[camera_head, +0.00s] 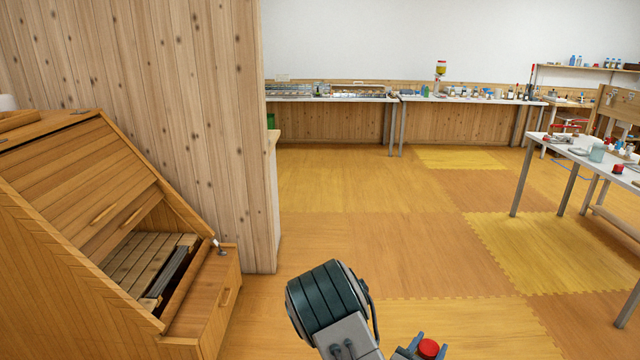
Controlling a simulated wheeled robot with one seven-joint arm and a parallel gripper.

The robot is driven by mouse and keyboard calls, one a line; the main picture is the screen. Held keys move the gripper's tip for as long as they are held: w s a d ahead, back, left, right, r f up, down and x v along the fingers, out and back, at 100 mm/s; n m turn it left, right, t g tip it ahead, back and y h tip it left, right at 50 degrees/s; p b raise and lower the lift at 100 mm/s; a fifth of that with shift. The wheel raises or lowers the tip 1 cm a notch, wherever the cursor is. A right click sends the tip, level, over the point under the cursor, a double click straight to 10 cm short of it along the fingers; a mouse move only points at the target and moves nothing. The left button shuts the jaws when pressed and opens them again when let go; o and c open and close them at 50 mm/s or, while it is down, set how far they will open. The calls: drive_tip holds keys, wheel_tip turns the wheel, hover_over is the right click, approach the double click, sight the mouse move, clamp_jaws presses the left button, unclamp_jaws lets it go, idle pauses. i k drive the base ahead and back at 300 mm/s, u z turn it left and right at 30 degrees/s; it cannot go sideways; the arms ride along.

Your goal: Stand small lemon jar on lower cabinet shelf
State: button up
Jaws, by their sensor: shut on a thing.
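My gripper (418,345) is at the bottom edge of the view, right of centre, with blue-grey fingertips. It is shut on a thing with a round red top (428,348). The rest of that thing is cut off below, so I cannot tell whether it is the small lemon jar. A jar with yellow contents and a red top (440,70) stands far off on the back bench. A wooden cabinet with a sloped front (80,170) stands at the left, apart from my gripper. Slats show in its opening; I cannot make out a lower shelf.
A plank wall (200,110) rises behind the wooden cabinet. A drawer-like front (205,300) juts out at its foot. A white table (590,155) with small items, some red-topped, stands at the right. Long benches (470,98) line the back wall. The floor between is clear.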

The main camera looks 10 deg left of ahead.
sight(127, 291)
drive_tip(key=u, duration=0.1)
drive_tip(key=i, duration=1.35)
drive_tip(key=u, duration=0.5)
drive_tip(key=i, duration=1.35)
drive_tip(key=u, duration=1.15)
drive_tip(key=i, duration=1.4)
drive_tip(key=u, duration=0.55)
